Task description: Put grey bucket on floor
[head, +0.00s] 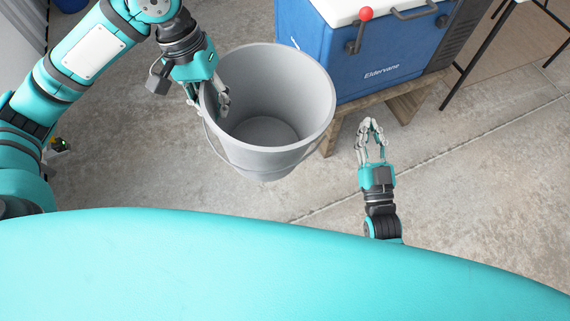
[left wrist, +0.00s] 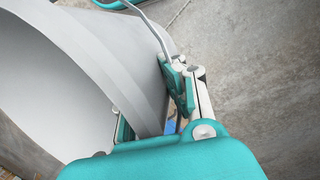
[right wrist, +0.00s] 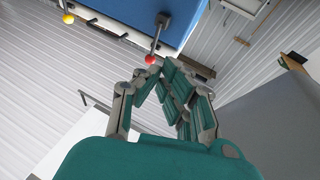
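The grey bucket (head: 268,152) is upright and empty, left of the blue cooler in the head view. Its wall and rim fill the left of the left wrist view (left wrist: 95,65). My left gripper (head: 222,98) is shut on the bucket's left rim, one finger inside and one outside. The bucket seems held above the concrete floor (head: 440,190); the gap under it is hidden. Its thin handle hangs down the near side. My right gripper (head: 370,124) is to the right of the bucket, empty, its fingertips drawn together, also in the right wrist view (right wrist: 162,68).
A blue cooler (head: 385,60) with a white lid and red-knobbed lever stands on a wooden stand (head: 405,105) behind the bucket. Dark metal legs (head: 482,58) stand at upper right. Floor is clear at right and below the bucket.

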